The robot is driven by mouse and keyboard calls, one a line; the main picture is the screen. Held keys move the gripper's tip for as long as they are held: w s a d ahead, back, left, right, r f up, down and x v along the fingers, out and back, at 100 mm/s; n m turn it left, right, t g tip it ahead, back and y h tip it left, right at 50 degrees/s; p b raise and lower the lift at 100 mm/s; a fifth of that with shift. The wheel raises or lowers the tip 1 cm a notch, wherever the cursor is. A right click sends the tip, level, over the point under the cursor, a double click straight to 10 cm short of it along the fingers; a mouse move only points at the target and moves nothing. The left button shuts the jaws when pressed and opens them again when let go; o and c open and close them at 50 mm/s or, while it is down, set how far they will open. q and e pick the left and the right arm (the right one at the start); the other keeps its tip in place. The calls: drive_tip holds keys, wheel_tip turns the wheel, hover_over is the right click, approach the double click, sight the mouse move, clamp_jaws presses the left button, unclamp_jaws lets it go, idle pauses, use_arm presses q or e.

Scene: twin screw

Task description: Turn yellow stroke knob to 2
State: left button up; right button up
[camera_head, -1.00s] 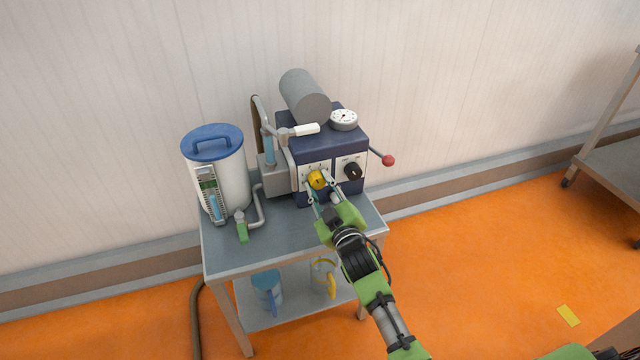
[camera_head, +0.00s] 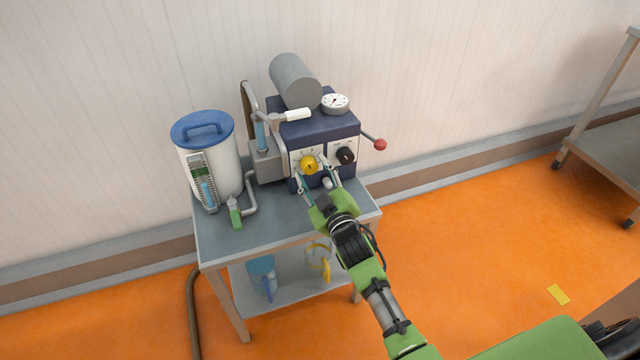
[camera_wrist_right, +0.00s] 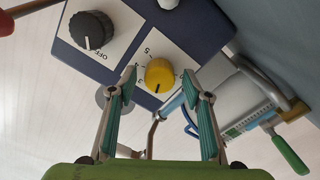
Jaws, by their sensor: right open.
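The yellow knob (camera_head: 309,165) sits on a white panel on the front of the dark blue machine (camera_head: 320,129). In the right wrist view, the yellow knob (camera_wrist_right: 159,73) shows a dark pointer mark aimed down in the picture. A 5 is legible on its scale; other digits are small or partly hidden, so I cannot tell the exact setting. My right gripper (camera_head: 315,174) is open in front of the knob. In the wrist view its fingertips (camera_wrist_right: 160,84) stand on either side of the knob, with visible gaps. My left gripper is not in view.
A black knob (camera_head: 345,155) marked OFF sits right beside it. A lever with a red ball (camera_head: 380,144) sticks out right. A blue-lidded canister (camera_head: 208,160) stands left on the grey cart (camera_head: 240,238). Jugs sit on the lower shelf.

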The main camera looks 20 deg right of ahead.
drive_tip(key=s, duration=1.1)
drive_tip(key=shift+s+d, duration=0.2)
drive_tip(key=s+f+m+g, duration=0.2)
drive_tip(key=s+f+g, duration=0.4)
drive_tip(key=s+f, duration=0.5)
drive_tip(key=s+f+m+g, duration=0.2)
drive_tip(key=s+f+g, duration=0.35)
drive_tip(key=f, duration=0.95)
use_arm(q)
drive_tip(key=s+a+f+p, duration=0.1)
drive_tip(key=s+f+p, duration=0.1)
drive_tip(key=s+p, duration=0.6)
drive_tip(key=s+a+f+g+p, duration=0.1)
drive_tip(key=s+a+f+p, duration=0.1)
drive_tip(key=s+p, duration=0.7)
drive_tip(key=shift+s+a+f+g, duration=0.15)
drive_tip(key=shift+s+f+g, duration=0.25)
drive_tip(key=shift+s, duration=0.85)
use_arm(e)
drive_tip(key=s+d+f+g, duration=0.1)
drive_tip(key=s+f, duration=0.4)
drive_tip(key=s, duration=1.1)
drive_tip(key=s+d+f+g, duration=0.2)
drive_tip(key=s+f+g, duration=0.2)
drive_tip(key=s, duration=1.1)
drive_tip(key=shift+s+f+m+h, duration=0.3)
drive_tip(key=shift+s+f+m, duration=0.1)
drive_tip(key=shift+f, duration=0.35)
